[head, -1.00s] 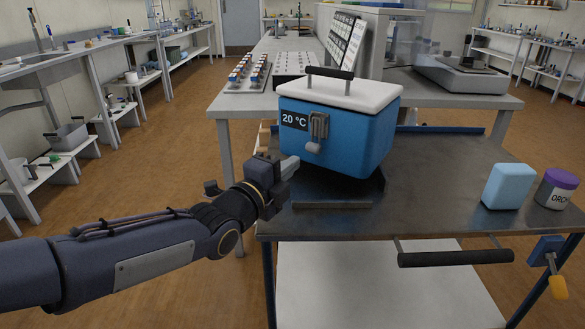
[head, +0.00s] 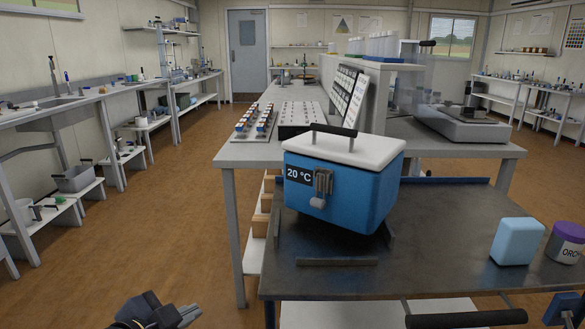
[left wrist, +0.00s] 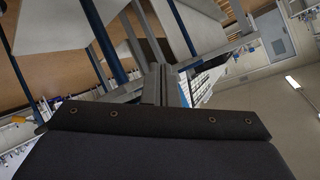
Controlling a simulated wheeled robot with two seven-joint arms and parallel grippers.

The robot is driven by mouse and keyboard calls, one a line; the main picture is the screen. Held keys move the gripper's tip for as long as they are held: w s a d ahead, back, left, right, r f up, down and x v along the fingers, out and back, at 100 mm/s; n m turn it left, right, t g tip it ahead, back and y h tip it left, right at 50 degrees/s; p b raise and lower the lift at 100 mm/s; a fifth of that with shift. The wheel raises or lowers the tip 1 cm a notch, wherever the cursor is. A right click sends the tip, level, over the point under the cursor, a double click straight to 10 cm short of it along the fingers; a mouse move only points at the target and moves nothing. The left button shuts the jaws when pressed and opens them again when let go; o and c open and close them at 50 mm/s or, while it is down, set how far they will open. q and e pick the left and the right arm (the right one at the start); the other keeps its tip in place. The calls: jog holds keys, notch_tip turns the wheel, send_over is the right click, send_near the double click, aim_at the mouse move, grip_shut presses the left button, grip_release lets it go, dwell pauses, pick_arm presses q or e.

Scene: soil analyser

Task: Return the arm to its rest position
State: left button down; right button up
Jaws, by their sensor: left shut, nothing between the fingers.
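My left gripper (head: 187,314) is low at the bottom edge of the head view, left of the dark metal cart. Its fingers are together and hold nothing. It is well apart from the blue cooler box (head: 338,192), which stands on the cart with its white lid down and a "20 °C" label and latch on its front. In the left wrist view the gripper fingers (left wrist: 163,85) show at the middle, with the room tilted behind. Most of my left arm is outside the head view. My right gripper is not in view.
The cart top (head: 430,255) carries a light blue block (head: 517,242) and a purple-lidded jar (head: 566,243) at the right. A white bench (head: 235,152) with sample racks stands behind it. The wooden floor left of the cart is clear.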

pick_arm(q)
jog(key=s+a+f+n+g, duration=0.1)
jog(key=s+f+n+g, duration=0.25)
jog(key=s+n, duration=0.35)
jog(key=s+a+f+n+g, duration=0.2)
jog(key=s+f+n, duration=0.25)
jog(key=s, duration=0.45)
notch_tip(320, 180, up, 29)
jog(key=p, duration=2.9)
jog(key=shift+d+n, duration=0.35)
jog(key=shift+n, duration=0.1)
